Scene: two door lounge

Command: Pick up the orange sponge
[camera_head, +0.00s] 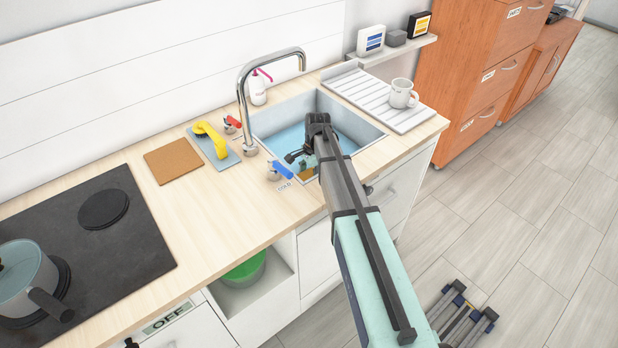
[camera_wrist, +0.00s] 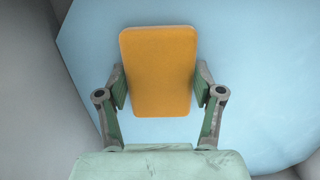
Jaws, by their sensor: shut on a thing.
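The orange sponge (camera_wrist: 158,70) shows in the wrist view as an upright rounded rectangle between my two fingers. My gripper (camera_wrist: 159,88) is shut on the sponge, with one finger pad against each side. In the head view my gripper (camera_head: 303,160) reaches down into the sink, and a small part of the sponge (camera_head: 308,172) shows beside it, mostly hidden by my arm.
The sink (camera_head: 272,123) has a light blue bottom and a tall tap (camera_head: 243,92) at its left. A white mug (camera_head: 401,93) stands on the ribbed drainboard (camera_head: 362,90). A yellow-handled tool (camera_head: 212,138), a brown board (camera_head: 172,160) and a black hob (camera_head: 110,245) lie to the left.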

